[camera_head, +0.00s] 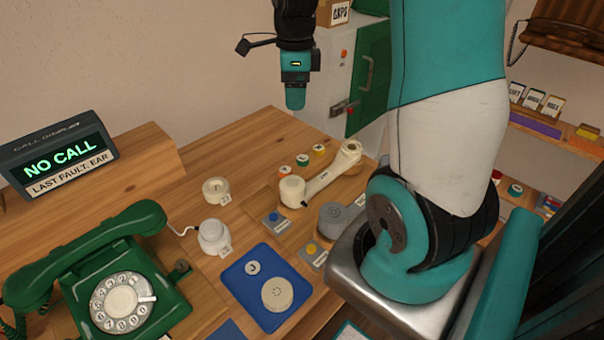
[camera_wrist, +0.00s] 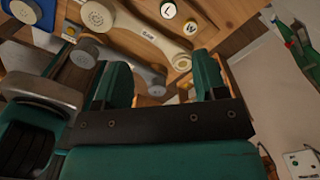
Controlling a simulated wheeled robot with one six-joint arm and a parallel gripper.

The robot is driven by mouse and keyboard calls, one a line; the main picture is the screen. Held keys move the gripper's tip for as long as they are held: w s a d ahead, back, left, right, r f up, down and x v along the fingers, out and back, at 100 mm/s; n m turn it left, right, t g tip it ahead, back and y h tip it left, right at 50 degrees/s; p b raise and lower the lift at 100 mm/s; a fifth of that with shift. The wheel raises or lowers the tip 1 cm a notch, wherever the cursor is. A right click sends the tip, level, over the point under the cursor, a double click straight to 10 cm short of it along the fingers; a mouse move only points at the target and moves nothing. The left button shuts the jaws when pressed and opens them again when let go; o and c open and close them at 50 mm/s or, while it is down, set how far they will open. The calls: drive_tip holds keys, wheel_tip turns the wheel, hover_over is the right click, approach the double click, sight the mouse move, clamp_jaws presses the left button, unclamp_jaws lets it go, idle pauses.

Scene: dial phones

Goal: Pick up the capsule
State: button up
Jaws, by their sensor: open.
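My gripper (camera_head: 295,98) hangs high above the back of the wooden bench in the head view, pointing down. In the wrist view my gripper (camera_wrist: 160,85) shows two teal fingers spread apart with nothing between them. Several round cream parts could be the capsule, and I cannot tell which: a ribbed disc (camera_head: 278,293) on the blue tray, a ring-like disc (camera_head: 216,190) with a tag, and a knobbed round part (camera_head: 213,236) with a tag. All are well below my gripper and apart from it.
A green dial phone (camera_head: 112,285) and a call display (camera_head: 62,160) stand at left. A cream handset (camera_head: 322,180) and a grey one (camera_head: 340,215) lie mid-bench. The blue tray (camera_head: 243,290) sits in front. A green-doored cabinet (camera_head: 369,78) stands behind. Bare wood shows at the back left.

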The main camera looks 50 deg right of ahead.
wheel_tip(320, 180, down, 2)
drive_tip(key=d+m, duration=0.2)
hover_over(302, 158)
wheel_tip(302, 158, down, 10)
drive_tip(key=shift+a, duration=0.15)
drive_tip(key=shift+d+f, duration=0.2)
drive_tip(key=shift+f, duration=2.95)
drive_tip(key=shift+c, duration=0.4)
drive_tip(key=c, duration=0.8)
